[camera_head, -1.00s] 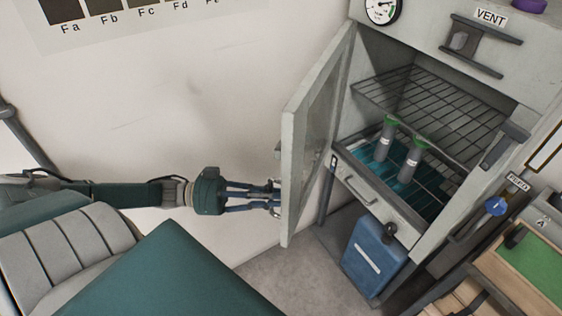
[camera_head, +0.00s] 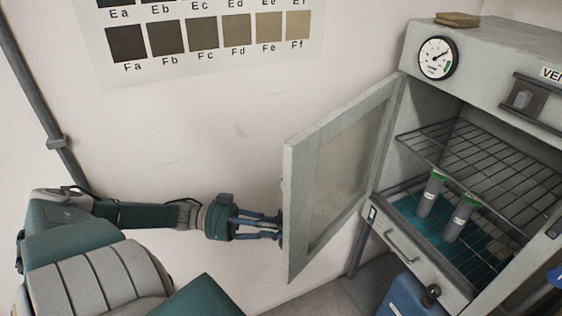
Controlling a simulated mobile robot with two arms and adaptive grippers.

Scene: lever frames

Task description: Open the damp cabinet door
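The damp cabinet (camera_head: 475,65) stands at the right, grey, with a round dial on its upper front. Its door (camera_head: 335,170), a grey frame with a pane, stands swung wide open to the left. Inside are a wire shelf (camera_head: 480,160) and two grey bottles with green tops (camera_head: 432,193) over a teal floor. My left gripper (camera_head: 280,229) is at the door's outer free edge, fingers pointing right. Its fingertips are partly hidden at the door edge, so I cannot tell whether they grip anything. My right gripper is not in view.
A drawer with a handle (camera_head: 401,246) and a dark knob (camera_head: 431,292) sits below the cabinet opening. A blue container (camera_head: 402,298) stands under it. A colour chart (camera_head: 205,32) hangs on the white wall. A pipe (camera_head: 45,110) runs down at the left.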

